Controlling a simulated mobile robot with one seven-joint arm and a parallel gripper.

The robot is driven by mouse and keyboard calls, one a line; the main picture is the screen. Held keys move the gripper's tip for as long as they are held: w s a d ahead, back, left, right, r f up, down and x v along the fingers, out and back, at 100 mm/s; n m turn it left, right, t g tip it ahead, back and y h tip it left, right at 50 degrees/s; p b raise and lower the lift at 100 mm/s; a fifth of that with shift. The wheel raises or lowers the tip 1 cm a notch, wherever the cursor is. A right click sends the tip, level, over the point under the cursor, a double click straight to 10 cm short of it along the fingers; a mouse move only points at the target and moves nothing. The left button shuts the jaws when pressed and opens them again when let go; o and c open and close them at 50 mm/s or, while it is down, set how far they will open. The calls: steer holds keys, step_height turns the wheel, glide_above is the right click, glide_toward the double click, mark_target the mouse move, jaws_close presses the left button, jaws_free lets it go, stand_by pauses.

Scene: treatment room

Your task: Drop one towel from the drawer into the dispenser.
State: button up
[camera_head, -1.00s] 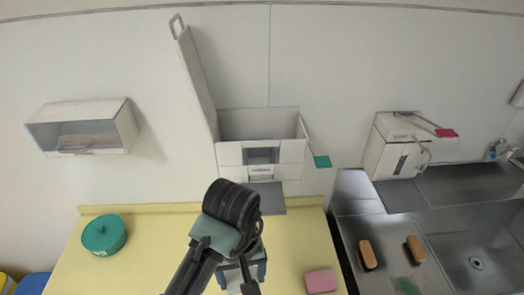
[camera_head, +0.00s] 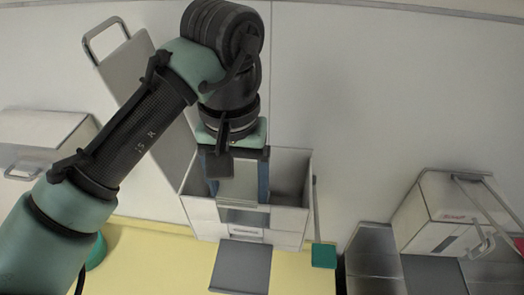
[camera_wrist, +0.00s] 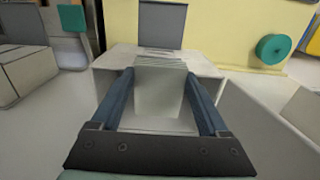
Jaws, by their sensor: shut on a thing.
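The dispenser (camera_head: 290,222) is a white wall box with its top open and its lid (camera_head: 145,92) tilted up at the left. My gripper (camera_head: 236,198) points down at the dispenser's open top, its blue fingertips within the outline of the opening. It is shut on a pale folded towel (camera_head: 238,182). In the wrist view the towel (camera_wrist: 160,98) spans between the fingers of my gripper (camera_wrist: 162,78), with the dispenser (camera_wrist: 207,64) around it. How deep the towel sits is unclear. A white box with a handle (camera_head: 30,140) at the left may be the drawer.
A green paddle (camera_head: 323,255) on a lever stands at the dispenser's right side. A grey tray (camera_head: 240,268) juts out below it. Another white wall dispenser (camera_head: 440,215) is at the right. The yellow counter (camera_head: 150,265) lies below.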

mark_target(243, 167)
steer(key=shift+w+d, duration=0.15)
steer(key=shift+w, duration=0.1)
steer(key=shift+w+f+b, duration=0.45)
steer(key=shift+f+b, duration=0.05)
steer(key=shift+b, duration=0.55)
steer(key=shift+w+d+f+b, duration=0.15)
steer(key=shift+w+f+b, duration=0.25)
steer(key=shift+w+b, duration=0.3)
steer(key=shift+w+d+f+b, duration=0.15)
steer(key=shift+w+f+b, duration=0.3)
steer(key=shift+w, duration=0.45)
steer(key=shift+w+f+b, duration=0.1)
steer(key=shift+f+b, duration=2.1)
steer(key=shift+f, duration=2.7)
steer(key=shift+p, duration=0.7)
steer(key=o, duration=1.2)
steer(key=shift+c, duration=0.2)
